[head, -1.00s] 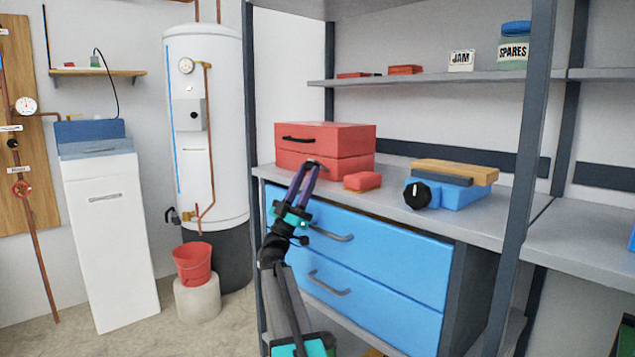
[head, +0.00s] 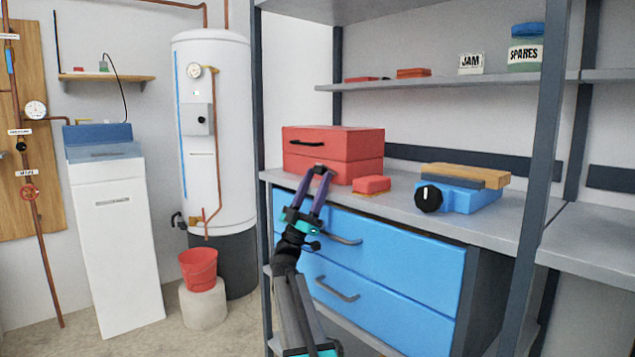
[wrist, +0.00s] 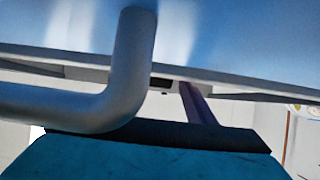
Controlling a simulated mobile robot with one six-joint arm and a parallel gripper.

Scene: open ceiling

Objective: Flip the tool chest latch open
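The red tool chest (head: 352,142) stands closed on the grey bench, with a dark handle (head: 306,143) on its upper front. I cannot make out a separate latch; my fingers cover part of the lower front. I cannot tell whether the tips touch the chest. The wrist view shows one purple finger (wrist: 198,105); the chest cannot be made out there.
Blue drawers (head: 375,255) with grey handles lie below the bench; one handle (wrist: 125,85) is very close to the wrist camera. A small red box (head: 372,185) sits right of the chest. Farther right is a blue device (head: 470,198) with a black knob and boards on it.

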